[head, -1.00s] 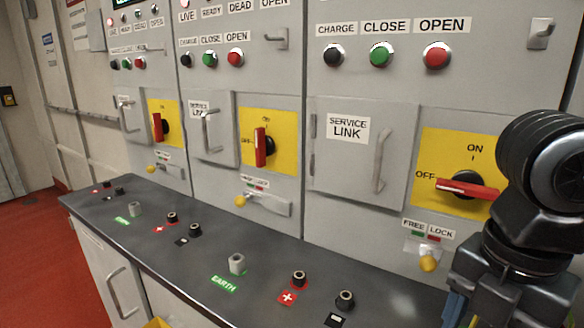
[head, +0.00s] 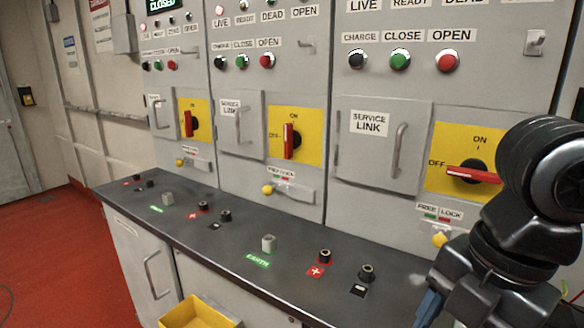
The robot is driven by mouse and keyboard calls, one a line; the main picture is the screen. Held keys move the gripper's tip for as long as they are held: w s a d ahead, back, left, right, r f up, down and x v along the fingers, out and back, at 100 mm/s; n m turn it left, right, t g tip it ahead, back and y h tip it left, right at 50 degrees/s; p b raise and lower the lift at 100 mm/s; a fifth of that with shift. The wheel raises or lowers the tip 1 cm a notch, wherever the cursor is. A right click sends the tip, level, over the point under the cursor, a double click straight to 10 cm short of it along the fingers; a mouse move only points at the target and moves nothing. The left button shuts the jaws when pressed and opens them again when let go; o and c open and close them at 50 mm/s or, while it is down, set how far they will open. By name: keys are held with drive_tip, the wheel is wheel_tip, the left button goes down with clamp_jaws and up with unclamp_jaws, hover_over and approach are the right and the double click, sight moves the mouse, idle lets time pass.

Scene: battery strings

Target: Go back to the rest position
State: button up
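My arm shows at the right edge of the head view, folded in front of the nearest cabinet. My gripper's fingers are not clearly seen; a blue part (head: 428,308) shows low by the arm at the bottom edge. The nearest cabinet has a red rotary handle (head: 472,174) on a yellow plate, lying level and pointing to OFF. The middle cabinet's red handle (head: 288,141) and the far cabinet's red handle (head: 188,124) stand upright. The service link doors, the nearest one (head: 380,145) included, are shut.
A dark bench top (head: 225,248) runs along the cabinets, with black terminals (head: 366,273) and a grey earth post (head: 268,243) on it. A yellow bin (head: 200,312) stands below the bench's front. Red floor (head: 60,250) is clear at the left.

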drive_tip(key=w+a+r+m+t+y, duration=0.25)
drive_tip(key=a+r+y, duration=0.3)
drive_tip(key=a, duration=0.45)
drive_tip(key=w+a+r+m+t+y, duration=0.1)
drive_tip(key=a+r+m+t+y, duration=0.3)
drive_tip(key=a+y, duration=0.45)
drive_tip(key=s+d+f+m+t+h, duration=0.5)
drive_tip(key=d+f+m+h, duration=0.1)
drive_tip(key=f+m, duration=0.35)
drive_tip(key=s+d+f+m+t+h, duration=0.55)
drive_tip(key=f+m+h, duration=0.2)
drive_tip(key=m, duration=0.35)
drive_tip(key=s+d+f+n+g+h, duration=0.1)
drive_tip(key=s+d, duration=0.4)
drive_tip(key=s, duration=0.5)
drive_tip(key=s+d+f+n+g+h, duration=0.1)
drive_tip(key=s+d+f, duration=0.2)
drive_tip(key=s, duration=0.7)
drive_tip(key=d, duration=0.2)
drive_tip(key=shift+s+d+f+n+g, duration=0.15)
drive_tip(key=shift+s+d+n+g, duration=0.15)
drive_tip(key=shift+d+n+g, duration=0.1)
